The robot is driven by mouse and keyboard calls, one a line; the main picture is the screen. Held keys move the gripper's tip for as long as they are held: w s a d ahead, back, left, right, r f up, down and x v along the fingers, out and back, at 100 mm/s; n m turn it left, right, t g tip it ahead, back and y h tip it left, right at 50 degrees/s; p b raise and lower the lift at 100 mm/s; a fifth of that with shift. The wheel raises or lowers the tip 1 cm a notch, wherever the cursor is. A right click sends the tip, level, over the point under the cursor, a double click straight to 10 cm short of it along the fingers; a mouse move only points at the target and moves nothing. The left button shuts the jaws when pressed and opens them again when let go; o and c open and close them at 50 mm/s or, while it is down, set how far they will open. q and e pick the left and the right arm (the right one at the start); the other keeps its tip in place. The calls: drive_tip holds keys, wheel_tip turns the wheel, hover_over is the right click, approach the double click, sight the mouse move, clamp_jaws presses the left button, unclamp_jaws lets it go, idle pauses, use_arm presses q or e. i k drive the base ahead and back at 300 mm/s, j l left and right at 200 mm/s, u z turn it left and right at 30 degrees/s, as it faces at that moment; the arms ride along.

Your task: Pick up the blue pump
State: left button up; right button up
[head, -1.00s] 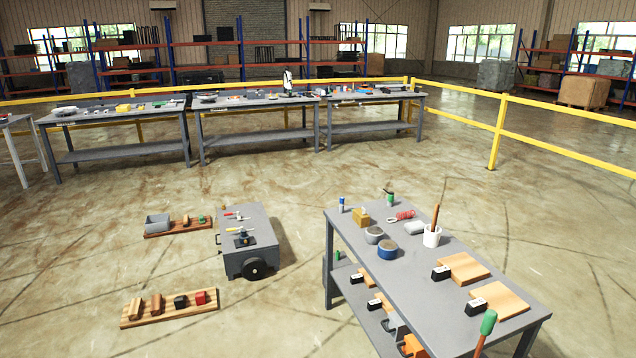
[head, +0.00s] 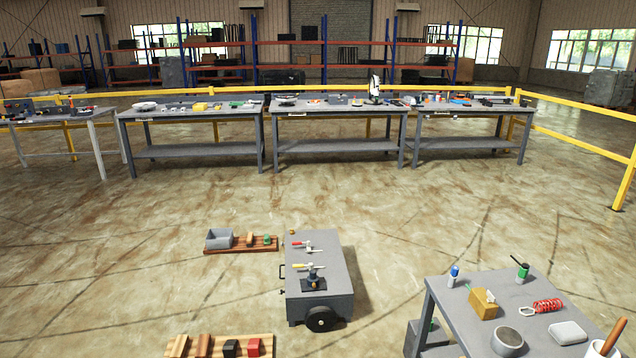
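No blue pump can be made out for certain. A small upright bottle with blue and white parts (head: 453,275) stands at the back left corner of the near grey table (head: 448,304). Items on the far benches are too small to tell apart. Neither of my grippers is in view.
Three grey benches (head: 192,152) stand in a row at the back, before a yellow rail (head: 577,140). Wooden boards with blocks (head: 228,250) lie left of the cart. Open floor (head: 190,210) lies between the cart and benches. The near table is cut off at lower right.

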sight(313, 282)
drive_tip(key=i, duration=1.7)
